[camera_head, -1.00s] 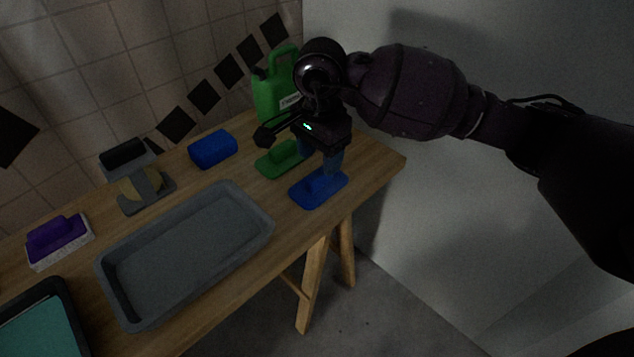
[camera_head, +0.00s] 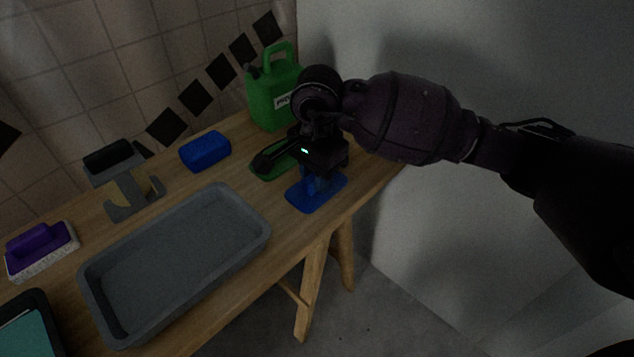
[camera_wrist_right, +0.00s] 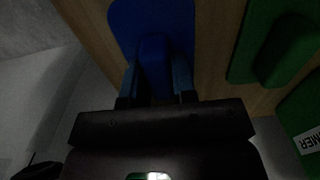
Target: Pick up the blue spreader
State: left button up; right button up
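The blue spreader (camera_head: 317,194) lies flat on the wooden table near its right end; in the right wrist view its handle (camera_wrist_right: 154,62) stands up from its flat plate. My right gripper (camera_head: 318,181) is lowered over it from above. In the right wrist view the gripper (camera_wrist_right: 156,82) has one finger on each side of the handle, spread apart; contact is hard to make out in the dark. The gripper body hides part of the spreader in the head view. My left gripper is not in view.
A green spreader (camera_head: 268,168) lies close by, partly behind my gripper, with a green canister (camera_head: 268,98) behind it. A blue block (camera_head: 205,151), a grey stand (camera_head: 125,190), a purple brush (camera_head: 42,245) and a grey tray (camera_head: 255,238) occupy the table (camera_head: 290,232) leftward.

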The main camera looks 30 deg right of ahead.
grip_shut()
jog(key=shift+r, duration=0.2)
pick_arm(q)
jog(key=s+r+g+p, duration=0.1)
jog(key=p, duration=0.4)
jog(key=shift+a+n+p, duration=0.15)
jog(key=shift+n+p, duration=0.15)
jog(key=shift+p, duration=0.05)
pick_arm(e)
notch_tip(320, 180, up, 20)
jog(key=shift+f, duration=0.2)
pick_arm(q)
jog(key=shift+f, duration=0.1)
pick_arm(e)
jog(key=shift+c, duration=0.4)
grip_release()
jog(key=shift+c, duration=0.6)
